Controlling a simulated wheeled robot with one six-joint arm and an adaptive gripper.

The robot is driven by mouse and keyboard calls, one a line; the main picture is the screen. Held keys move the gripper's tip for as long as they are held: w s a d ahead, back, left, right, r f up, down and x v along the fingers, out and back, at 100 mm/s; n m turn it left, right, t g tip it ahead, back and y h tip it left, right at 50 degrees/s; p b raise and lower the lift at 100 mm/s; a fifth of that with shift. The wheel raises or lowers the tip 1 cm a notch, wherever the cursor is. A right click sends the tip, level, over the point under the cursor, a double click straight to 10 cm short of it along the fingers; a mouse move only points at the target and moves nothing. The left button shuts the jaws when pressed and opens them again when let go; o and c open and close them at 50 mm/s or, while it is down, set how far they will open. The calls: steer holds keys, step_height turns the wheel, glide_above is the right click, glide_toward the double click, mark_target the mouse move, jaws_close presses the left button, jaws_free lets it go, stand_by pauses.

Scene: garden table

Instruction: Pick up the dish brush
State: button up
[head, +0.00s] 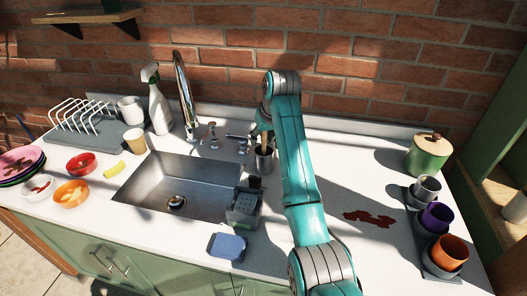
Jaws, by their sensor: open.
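A light wooden handle (264,142), which looks like the dish brush, stands up out of a metal cup (264,161) just right of the sink's back corner. Its head is hidden inside the cup. My arm reaches up and over, and my gripper (260,131) points down at the top of the handle. The gripper is open, small in the picture and partly covered by my own arm. I cannot tell whether its fingers touch the handle.
The sink (170,188) lies left of the cup, with a tall faucet (184,95) behind it. A red-brown spill (369,218), several pots and a green canister (428,155) are right.

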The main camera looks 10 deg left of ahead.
jaws_close()
steer(key=shift+r, duration=0.1)
